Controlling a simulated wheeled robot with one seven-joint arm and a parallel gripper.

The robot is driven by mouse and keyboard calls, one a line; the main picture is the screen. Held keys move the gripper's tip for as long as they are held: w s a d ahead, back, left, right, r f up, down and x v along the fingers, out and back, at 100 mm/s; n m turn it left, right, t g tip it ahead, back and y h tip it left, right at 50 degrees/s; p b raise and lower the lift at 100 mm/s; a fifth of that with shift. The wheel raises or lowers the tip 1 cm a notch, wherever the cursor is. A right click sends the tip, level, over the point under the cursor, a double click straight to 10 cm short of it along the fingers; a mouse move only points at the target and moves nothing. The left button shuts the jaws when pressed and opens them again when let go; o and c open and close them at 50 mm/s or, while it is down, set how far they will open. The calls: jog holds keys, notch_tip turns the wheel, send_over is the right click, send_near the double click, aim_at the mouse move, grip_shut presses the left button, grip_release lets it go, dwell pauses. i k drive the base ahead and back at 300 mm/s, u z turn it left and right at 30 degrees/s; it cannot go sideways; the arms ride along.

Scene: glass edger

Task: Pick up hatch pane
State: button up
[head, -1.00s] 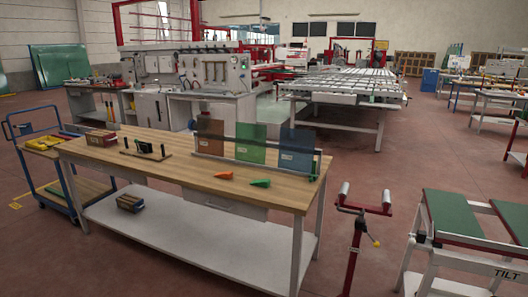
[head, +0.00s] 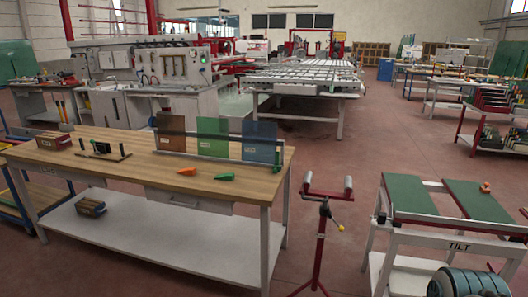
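Three tinted panes stand upright in a slotted rack (head: 200,156) on the wooden-topped workbench (head: 130,168): a brown pane (head: 171,131), a green pane (head: 212,137) and a blue pane (head: 259,141), left to right. Each seems to carry a small pale label, too small to read, so I cannot tell which is the hatch pane. My gripper is not in view.
An orange wedge (head: 187,171) and a green wedge (head: 222,176) lie before the rack. A red roller stand (head: 321,235) stands right of the bench, then a green-topped tilt table (head: 408,196). Open floor lies between bench and stand.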

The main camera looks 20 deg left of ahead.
aim_at(259, 138)
jog(key=u, duration=0.45)
jog(key=i, duration=0.5)
jog(key=u, duration=1.25)
jog(key=i, duration=2.1)
jog(key=z, duration=1.25)
jog(key=i, duration=0.55)
jog(key=z, duration=0.45)
